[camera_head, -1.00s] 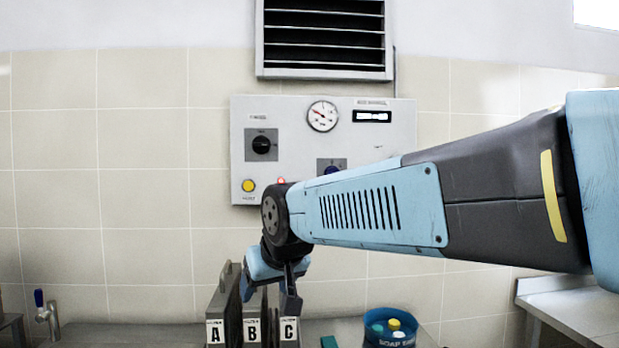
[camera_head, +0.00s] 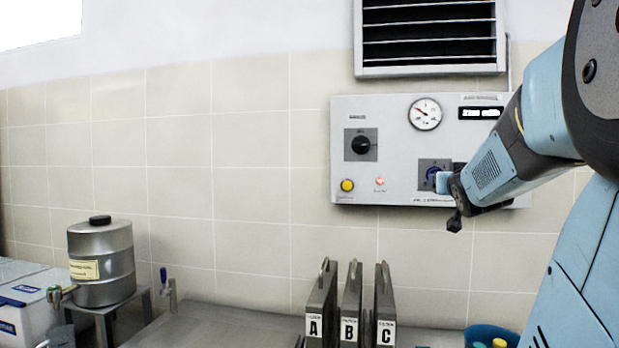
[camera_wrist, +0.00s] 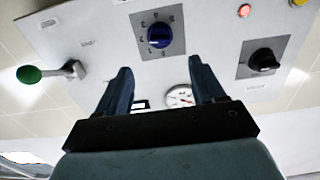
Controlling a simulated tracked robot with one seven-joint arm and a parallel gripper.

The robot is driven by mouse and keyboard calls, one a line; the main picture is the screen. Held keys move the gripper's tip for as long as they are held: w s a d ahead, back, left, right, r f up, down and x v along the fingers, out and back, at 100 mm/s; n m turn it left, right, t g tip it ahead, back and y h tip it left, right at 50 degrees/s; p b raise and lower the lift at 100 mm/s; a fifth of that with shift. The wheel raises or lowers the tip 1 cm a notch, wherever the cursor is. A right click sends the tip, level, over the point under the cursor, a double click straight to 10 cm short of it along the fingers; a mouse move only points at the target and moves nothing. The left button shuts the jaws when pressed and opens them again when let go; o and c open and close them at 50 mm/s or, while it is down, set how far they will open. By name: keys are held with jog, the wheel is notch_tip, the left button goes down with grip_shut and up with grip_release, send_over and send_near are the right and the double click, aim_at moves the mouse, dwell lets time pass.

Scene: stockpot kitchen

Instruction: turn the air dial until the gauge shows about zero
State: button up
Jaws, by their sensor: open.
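The grey control panel (camera_head: 345,110) on the wall carries a round white gauge (camera_head: 425,112); its needle points to the upper left, its numbers too small to read. A blue dial (camera_head: 432,174) sits below the gauge, partly hidden by my arm. A black dial (camera_head: 361,145) sits at the panel's left; I cannot read which is labelled air. The wrist view shows the panel upside down, with the blue dial (camera_wrist: 159,35), black dial (camera_wrist: 264,61) and gauge (camera_wrist: 180,97). My gripper (camera_wrist: 160,66) is open and empty, its fingers pointing towards the blue dial, apparently not around it.
A yellow button (camera_head: 347,185) and a lit red lamp (camera_head: 380,183) are on the panel. A green-knobbed lever (camera_wrist: 30,74) shows in the wrist view. Below stand filters A, B and C (camera_head: 350,300) and a blue tub (camera_head: 490,335). A vent (camera_head: 430,35) is above.

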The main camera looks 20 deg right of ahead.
jog(key=x, duration=1.2)
jog(key=shift+w+d, duration=0.1)
jog(key=shift+w, duration=0.05)
jog(key=shift+c, duration=0.4)
jog(key=c, duration=1)
jog(key=shift+o, duration=0.2)
jog(key=shift+n, duration=1.1)
jog(key=o, duration=1)
jog(key=shift+o, duration=0.2)
jog(key=v, duration=1.3)
jog(key=shift+s+a+f, duration=0.15)
jog(key=shift+s+a, duration=0.1)
